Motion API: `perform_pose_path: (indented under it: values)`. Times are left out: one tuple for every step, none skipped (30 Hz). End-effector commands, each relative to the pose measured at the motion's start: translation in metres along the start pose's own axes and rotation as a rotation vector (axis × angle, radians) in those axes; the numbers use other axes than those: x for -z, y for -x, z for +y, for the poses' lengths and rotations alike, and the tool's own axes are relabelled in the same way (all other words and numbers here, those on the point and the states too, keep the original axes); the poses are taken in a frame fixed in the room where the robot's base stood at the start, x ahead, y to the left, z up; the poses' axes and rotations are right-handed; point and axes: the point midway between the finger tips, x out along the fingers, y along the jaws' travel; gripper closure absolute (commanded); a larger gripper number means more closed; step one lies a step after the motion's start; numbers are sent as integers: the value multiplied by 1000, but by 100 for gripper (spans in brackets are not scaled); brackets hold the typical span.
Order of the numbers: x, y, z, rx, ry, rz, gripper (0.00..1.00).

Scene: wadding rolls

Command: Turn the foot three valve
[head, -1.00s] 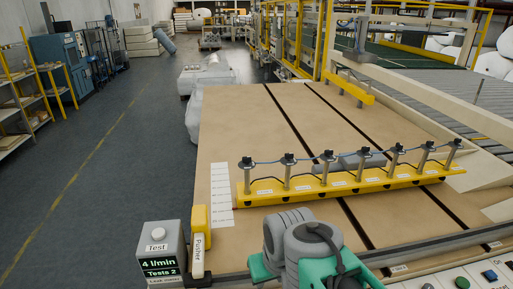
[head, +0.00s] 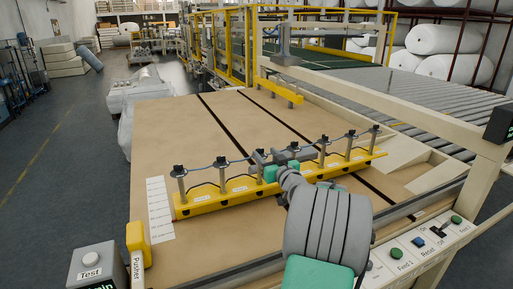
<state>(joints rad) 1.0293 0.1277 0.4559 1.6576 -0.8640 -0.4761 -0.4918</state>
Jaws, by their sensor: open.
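A yellow bar (head: 205,201) lies across the tan table and bears a row of upright grey posts, each with a small black valve on top, linked by a grey hose. The labels on the bar are too small to read. Counted from the left, the first valve (head: 179,169) and second valve (head: 221,161) stand clear. The third post, near the middle, is partly hidden by my gripper (head: 262,158). My gripper is open, at about valve height by the third and fourth posts. I cannot tell whether it touches a valve. My arm hides part of the bar.
A yellow pusher block (head: 136,236) and a grey Test box (head: 95,262) stand at the front left. A control panel (head: 415,250) with buttons runs along the front right. A beige frame beam (head: 400,108) crosses on the right.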

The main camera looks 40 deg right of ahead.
Motion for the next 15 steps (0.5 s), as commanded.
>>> perform_pose_path:
  values:
    - [1, -1, 1, -1, 0, 3, 50]
    - [2, -2, 0, 0, 0, 3, 50]
    - [3, -6, 0, 1, 1, 3, 50]
    - [3, -10, -1, 2, 1, 2, 50]
    - [3, -14, -1, 3, 0, 1, 50]
    - [3, -21, -1, 3, 0, 0, 50]
    - [3, -27, -2, 4, -1, 0, 50]
    - [3, -34, -2, 4, -1, -1, 50]
    - [4, -42, -2, 4, 0, -1, 50]
    - [4, -48, -2, 5, 0, 0, 50]
    - [3, -53, -2, 4, -1, -1, 50]
    - [4, -60, -2, 4, 0, 0, 50]
    - [3, -65, -2, 4, 0, -1, 50]
    - [3, -69, -2, 3, 1, 0, 50]
    - [2, -73, -1, 2, 0, -1, 50]
